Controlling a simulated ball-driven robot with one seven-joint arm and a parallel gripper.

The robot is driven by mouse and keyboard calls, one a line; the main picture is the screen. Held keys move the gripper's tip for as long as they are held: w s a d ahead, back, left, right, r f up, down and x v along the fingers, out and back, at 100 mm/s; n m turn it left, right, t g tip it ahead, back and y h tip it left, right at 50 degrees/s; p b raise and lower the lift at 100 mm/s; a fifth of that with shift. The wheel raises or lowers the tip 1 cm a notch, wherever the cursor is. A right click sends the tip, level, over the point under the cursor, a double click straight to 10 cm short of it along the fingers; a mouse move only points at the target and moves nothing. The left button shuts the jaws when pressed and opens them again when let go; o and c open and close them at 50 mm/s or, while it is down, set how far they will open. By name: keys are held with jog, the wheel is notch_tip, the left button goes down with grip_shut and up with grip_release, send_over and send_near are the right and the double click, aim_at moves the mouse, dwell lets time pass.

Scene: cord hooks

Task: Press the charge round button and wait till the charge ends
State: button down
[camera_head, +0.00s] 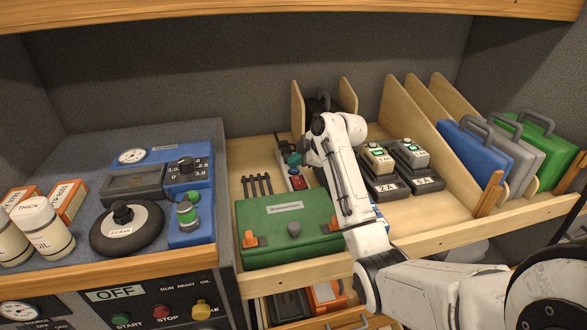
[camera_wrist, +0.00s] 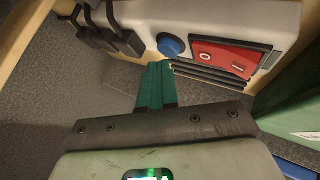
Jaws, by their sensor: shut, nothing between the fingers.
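A round blue button (camera_wrist: 171,46) sits on a pale grey unit (camera_wrist: 270,18) in the wrist view, beside a red rocker switch (camera_wrist: 230,57). No label on the button can be read. My gripper (camera_wrist: 157,68) has its teal fingers shut and empty, with the tips just short of the button in the picture. I cannot tell whether they touch it. In the head view my gripper (camera_head: 294,164) is over the unit behind the green case, and the red switch (camera_head: 298,182) shows there. My gripper and arm hide much of the unit, and the button cannot be made out.
A green case (camera_head: 270,232) stands in front of the unit. Black plugs (camera_wrist: 108,32) are at the unit's end. Two chargers, marked 2A (camera_head: 388,187) and 5A (camera_head: 425,181), stand right of my arm. A wooden divider (camera_head: 298,112) rises behind. A blue pump panel (camera_head: 190,230) is at left.

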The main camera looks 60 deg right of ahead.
aim_at(297, 170)
notch_tip(297, 170, up, 5)
jog(key=p, duration=0.3)
jog(key=shift+f, duration=0.1)
dwell(0.8)
